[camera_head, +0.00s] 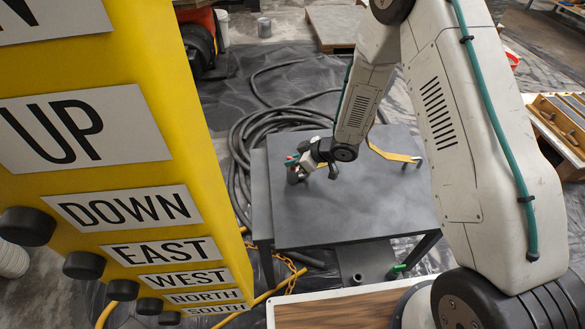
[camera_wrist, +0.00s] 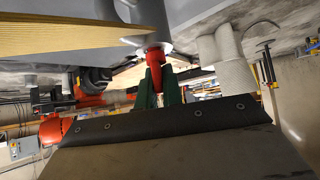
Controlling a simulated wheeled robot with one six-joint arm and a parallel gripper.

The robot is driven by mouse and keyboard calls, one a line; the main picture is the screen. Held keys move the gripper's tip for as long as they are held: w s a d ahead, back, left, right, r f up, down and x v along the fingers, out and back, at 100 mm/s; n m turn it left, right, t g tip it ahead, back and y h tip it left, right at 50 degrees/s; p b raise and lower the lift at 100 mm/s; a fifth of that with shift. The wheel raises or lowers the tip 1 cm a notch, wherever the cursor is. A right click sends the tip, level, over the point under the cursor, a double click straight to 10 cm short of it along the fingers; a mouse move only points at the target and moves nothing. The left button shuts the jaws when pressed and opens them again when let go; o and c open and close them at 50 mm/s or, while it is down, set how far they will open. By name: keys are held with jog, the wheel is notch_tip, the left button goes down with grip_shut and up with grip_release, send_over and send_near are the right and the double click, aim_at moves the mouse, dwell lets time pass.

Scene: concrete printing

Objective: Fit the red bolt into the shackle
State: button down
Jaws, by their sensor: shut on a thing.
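In the wrist view, my gripper (camera_wrist: 159,92) has green fingers closed on the red bolt (camera_wrist: 155,62). The bolt's far end meets a grey rounded metal part (camera_wrist: 150,42), probably the shackle; I cannot tell whether it is inside the hole or only against it. A yellow strap (camera_wrist: 60,38) spans the upper left of the wrist view. In the head view, my gripper (camera_head: 297,168) is over the left part of the dark grey table (camera_head: 350,210), with a small red spot beside it. The bolt and shackle are too small there to tell apart.
The yellow strap (camera_head: 395,154) also shows behind my forearm in the head view. A yellow control box (camera_head: 90,100) fills the left foreground. Black hoses (camera_head: 262,130) lie coiled on the floor behind the table. The table's front and right are mostly bare.

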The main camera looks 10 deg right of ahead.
jog(key=shift+s+a+m+t+h, duration=0.1)
jog(key=shift+m+t+h, duration=0.35)
jog(key=shift+m, duration=0.35)
jog(key=shift+m+t+h, duration=0.95)
jog(key=shift+m, duration=0.65)
jog(key=shift+f, duration=0.1)
jog(key=m+t+h, duration=0.1)
jog(key=m+h, duration=0.1)
jog(key=m, duration=0.1)
jog(key=shift+m+t+h, duration=0.3)
jog(key=shift+m+h, duration=0.5)
jog(key=shift+m, duration=0.1)
